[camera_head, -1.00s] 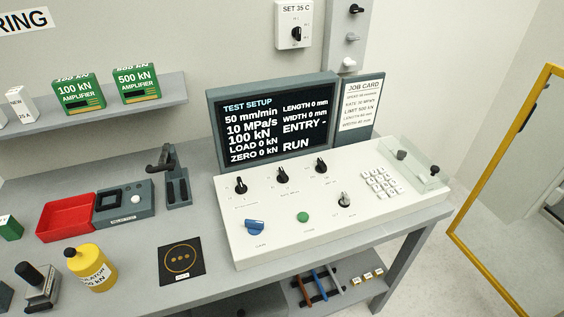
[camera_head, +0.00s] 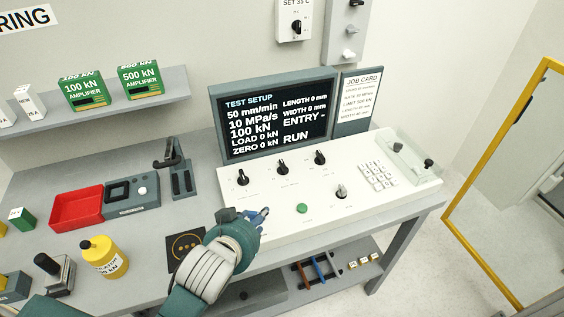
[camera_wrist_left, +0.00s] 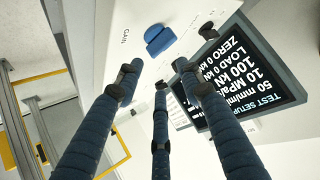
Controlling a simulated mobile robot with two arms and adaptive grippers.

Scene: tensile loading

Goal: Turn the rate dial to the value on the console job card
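The white console (camera_head: 330,205) has a row of three black dials below the screen (camera_head: 270,122). The middle dial (camera_head: 282,168) may be the rate dial; its label is too small to read surely. The job card (camera_head: 358,102) stands right of the screen; its rate line seems to read 10 MPa/s, and the screen shows 10 MPa/s. My left gripper (camera_head: 262,214) is over the console's front left corner, short of the dials. In the left wrist view its three fingers (camera_wrist_left: 160,80) are spread and empty, with the blue gain knob (camera_wrist_left: 160,38) beyond them. My right gripper is not seen.
A yellow bottle (camera_head: 104,257), red tray (camera_head: 76,208) and lever stand (camera_head: 180,180) lie left. A yellow frame (camera_head: 500,180) stands right.

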